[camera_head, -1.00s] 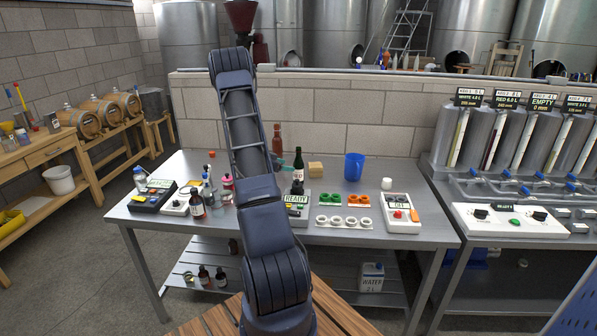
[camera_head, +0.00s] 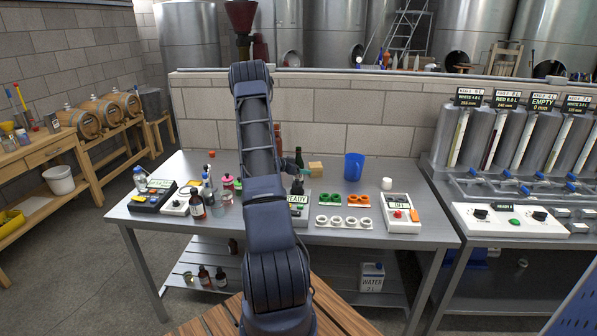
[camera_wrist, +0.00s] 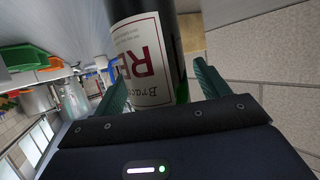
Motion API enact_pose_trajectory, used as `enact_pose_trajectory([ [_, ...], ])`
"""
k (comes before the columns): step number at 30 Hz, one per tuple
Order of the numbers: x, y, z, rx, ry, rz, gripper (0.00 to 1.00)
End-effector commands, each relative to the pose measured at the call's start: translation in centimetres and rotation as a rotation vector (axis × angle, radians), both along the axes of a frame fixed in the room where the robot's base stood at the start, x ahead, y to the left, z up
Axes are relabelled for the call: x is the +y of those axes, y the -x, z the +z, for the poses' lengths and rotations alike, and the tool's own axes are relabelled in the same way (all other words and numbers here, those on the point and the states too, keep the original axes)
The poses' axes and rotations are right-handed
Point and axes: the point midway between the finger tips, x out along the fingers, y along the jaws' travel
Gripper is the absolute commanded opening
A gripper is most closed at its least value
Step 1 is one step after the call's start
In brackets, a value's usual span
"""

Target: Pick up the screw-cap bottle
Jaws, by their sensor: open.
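The dark green bottle (camera_head: 299,158), which looks like the screw-cap bottle, stands upright at the back of the steel table, partly hidden by my arm. In the wrist view the dark bottle (camera_wrist: 172,30) with a white label and red lettering fills the space between my fingers. My gripper (camera_wrist: 156,64) is open, with one green finger on each side of the bottle. Whether the fingers touch it cannot be told. The bottle's cap is out of the wrist view.
A wooden block (camera_head: 316,168) and a blue cup (camera_head: 353,167) stand right of the bottle. A reddish-brown bottle (camera_head: 278,132) is close behind my arm. Green and orange rings (camera_head: 358,200) lie in front. Small bottles (camera_head: 197,206) and devices crowd the table's left side.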

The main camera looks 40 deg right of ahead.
Motion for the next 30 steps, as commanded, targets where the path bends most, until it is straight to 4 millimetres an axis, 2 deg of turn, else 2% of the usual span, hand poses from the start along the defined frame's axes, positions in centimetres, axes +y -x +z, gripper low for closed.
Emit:
enact_pose_trajectory([
  [6,-0.11,-0.03,-0.10,-0.001,-0.001,0.001,0.74],
  [8,-0.10,-0.02,-0.11,-0.001,-0.001,0.001,0.65],
  [15,-0.09,-0.02,-0.10,-0.001,-0.001,0.001,0.18],
  [16,-0.10,-0.03,-0.05,0.000,0.000,0.001,0.14],
  [30,-0.10,-0.04,0.38,-0.001,0.000,0.001,0.14],
])
